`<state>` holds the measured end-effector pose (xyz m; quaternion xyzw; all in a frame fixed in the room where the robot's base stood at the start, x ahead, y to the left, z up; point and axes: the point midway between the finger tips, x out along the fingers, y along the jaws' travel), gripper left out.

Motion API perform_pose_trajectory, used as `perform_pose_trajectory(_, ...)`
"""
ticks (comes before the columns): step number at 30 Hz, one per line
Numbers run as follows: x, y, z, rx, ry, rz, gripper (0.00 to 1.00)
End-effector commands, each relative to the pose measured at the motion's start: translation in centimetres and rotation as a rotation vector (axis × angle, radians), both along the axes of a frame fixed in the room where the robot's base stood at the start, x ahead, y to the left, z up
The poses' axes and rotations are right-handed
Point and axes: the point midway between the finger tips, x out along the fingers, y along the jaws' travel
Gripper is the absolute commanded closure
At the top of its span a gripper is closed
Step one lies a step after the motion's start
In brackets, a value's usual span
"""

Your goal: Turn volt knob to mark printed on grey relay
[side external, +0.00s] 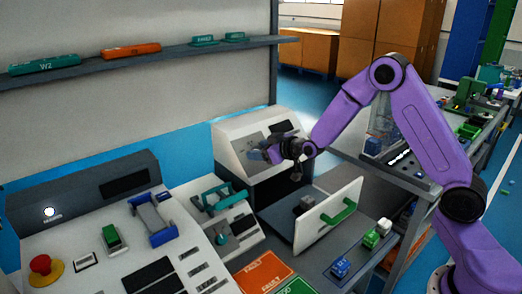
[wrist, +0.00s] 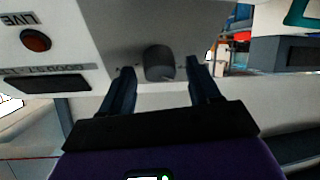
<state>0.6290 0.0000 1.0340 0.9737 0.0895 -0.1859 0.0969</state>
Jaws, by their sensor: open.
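My gripper (side external: 273,152) is open at the sloped face of the white console. In the wrist view its two dark fingers (wrist: 160,68) stand on either side of a dark grey round knob (wrist: 159,62), with visible gaps. Printing beside the knob is partly covered by the fingers and too small to read, so I cannot confirm it is the volt knob. In the side view the gripper hides the knob. A dark grey block (side external: 304,204), possibly the grey relay, sits in the open drawer (side external: 284,222). No mark on it is readable.
The drawer's white front (side external: 328,217) with green handle stands out below the console (side external: 240,132). Blue (side external: 340,267), green (side external: 371,239) and white (side external: 385,226) blocks lie right of it. A red-orange button (wrist: 36,40) is on the panel. A teal-handled unit (side external: 222,213) stands left.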

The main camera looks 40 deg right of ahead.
Motion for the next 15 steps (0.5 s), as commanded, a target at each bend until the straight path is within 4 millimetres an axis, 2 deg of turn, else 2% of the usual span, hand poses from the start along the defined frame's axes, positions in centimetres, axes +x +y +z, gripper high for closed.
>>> perform_pose_trajectory(1,-0.01,0.0,0.01,0.0,0.0,0.0,0.41)
perform_pose_trajectory(6,-0.02,0.01,0.01,0.0,0.0,0.0,0.94)
perform_pose_trajectory(15,-0.03,0.02,0.02,0.017,-0.001,-0.016,0.94)
